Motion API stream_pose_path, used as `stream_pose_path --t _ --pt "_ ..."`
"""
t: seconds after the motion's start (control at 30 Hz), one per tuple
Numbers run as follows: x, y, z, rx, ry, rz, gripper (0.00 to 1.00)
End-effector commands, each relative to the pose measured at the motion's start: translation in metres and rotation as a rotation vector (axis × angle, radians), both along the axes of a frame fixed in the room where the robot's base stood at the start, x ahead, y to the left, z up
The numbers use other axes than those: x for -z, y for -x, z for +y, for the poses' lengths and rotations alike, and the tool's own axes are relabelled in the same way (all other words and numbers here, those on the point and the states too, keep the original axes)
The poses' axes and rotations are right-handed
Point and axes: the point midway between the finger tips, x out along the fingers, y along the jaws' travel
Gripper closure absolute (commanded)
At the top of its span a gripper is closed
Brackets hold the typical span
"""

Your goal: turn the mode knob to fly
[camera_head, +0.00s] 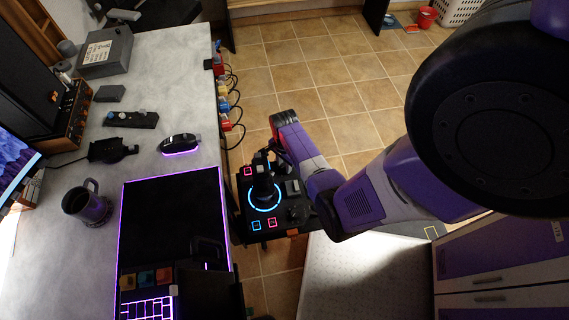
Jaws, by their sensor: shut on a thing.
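The black flight-stick panel (256,222) stands beside the right edge of the desk. Its dark stick (263,186) rises inside a blue glowing ring. Red-lit and blue-lit square buttons sit around the ring. My purple and grey arm comes in from the right and bends down over the far side of the panel. My gripper (274,156) is at the panel's far edge, just behind the stick, and is shut. The mode knob is hidden by the gripper and wrist, so its setting cannot be read.
The grey desk (190,85) on the left holds a mouse (180,144), a mug (88,205) and a black mat with purple glowing edges (170,225). Purple drawers (500,262) stand at lower right. Tiled floor (340,100) lies open behind the panel.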

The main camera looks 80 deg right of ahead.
Motion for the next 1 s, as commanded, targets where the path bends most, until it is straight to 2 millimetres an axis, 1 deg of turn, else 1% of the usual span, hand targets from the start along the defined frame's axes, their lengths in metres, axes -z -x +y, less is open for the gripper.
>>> stream_pose_path --t 0.3,0.33,0.4,0.43,0.77,0.87,1.0 --pt "-0.001 -0.002 0.001 -0.002 -0.002 -0.002 1.0" --pt "-0.001 -0.002 0.001 -0.002 -0.002 -0.002 0.66" --pt "0.0 -0.001 0.001 -0.002 -0.002 -0.002 0.53" --pt "0.0 -0.001 0.001 -0.002 -0.001 -0.002 0.48" --pt "-0.002 0.0 0.0 0.0 0.0 -0.001 0.48" --pt "-0.009 0.0 0.0 -0.001 0.001 -0.001 0.48" --pt "-0.03 -0.001 0.0 -0.002 0.001 -0.002 0.48"
